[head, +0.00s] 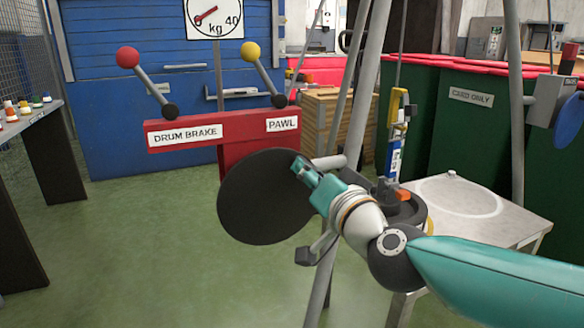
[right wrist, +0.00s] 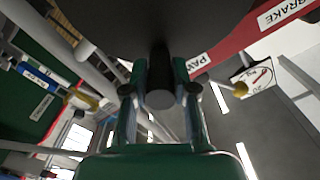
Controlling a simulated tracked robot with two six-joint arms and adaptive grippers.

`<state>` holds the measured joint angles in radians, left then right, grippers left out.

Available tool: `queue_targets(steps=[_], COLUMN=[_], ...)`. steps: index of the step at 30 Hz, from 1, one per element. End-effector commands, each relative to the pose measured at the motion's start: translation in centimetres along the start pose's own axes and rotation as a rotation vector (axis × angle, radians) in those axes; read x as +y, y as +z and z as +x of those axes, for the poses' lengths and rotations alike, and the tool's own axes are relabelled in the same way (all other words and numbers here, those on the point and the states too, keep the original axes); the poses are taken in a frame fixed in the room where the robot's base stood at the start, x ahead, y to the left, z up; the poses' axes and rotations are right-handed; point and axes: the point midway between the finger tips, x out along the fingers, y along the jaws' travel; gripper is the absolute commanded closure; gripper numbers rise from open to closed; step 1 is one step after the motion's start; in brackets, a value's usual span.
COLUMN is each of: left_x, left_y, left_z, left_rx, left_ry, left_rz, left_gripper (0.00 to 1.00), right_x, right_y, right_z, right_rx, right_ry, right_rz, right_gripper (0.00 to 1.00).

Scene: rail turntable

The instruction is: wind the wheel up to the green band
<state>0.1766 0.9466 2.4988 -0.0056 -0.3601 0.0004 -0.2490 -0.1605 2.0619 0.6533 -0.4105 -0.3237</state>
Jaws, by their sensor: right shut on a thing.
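A large dark disc (head: 262,205) stands in front of the red lever beam in the head view. My right gripper (head: 304,172) is at its upper right edge. In the right wrist view my right gripper (right wrist: 160,92) is shut on a dark round handle (right wrist: 160,70) projecting from the disc (right wrist: 150,22). I cannot make out a green band. My left gripper is out of view.
The red beam (head: 220,122) carries a red-knobbed DRUM BRAKE lever (head: 146,79) and a yellow-knobbed PAWL lever (head: 264,73), both leaning up-left. A kg dial (head: 214,18) has its red needle low. Grey tripod legs (head: 350,110) and a pale plate table (head: 470,205) stand right.

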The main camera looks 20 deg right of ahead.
Motion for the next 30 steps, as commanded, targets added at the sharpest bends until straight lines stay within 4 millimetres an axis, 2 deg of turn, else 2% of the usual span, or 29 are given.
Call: queue_targets(steps=[2, 6, 20, 30], left_x=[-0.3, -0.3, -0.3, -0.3], left_y=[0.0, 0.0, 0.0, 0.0], left_z=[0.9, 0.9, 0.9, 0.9], left_rx=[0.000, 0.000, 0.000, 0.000], left_ry=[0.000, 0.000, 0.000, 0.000], left_rz=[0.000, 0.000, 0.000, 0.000], left_gripper=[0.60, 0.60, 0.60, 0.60], right_x=[1.1, 1.7, 1.9, 4.0], right_y=[0.4, 0.2, 0.3, 1.0], right_z=[0.0, 0.0, 0.0, 0.0], right_rx=[-0.001, -0.001, -0.003, -0.002], right_ry=[0.009, 0.011, 0.011, 0.015], right_rz=[0.042, 0.122, 0.162, 0.389], right_gripper=[1.00, 1.00, 1.00, 1.00])
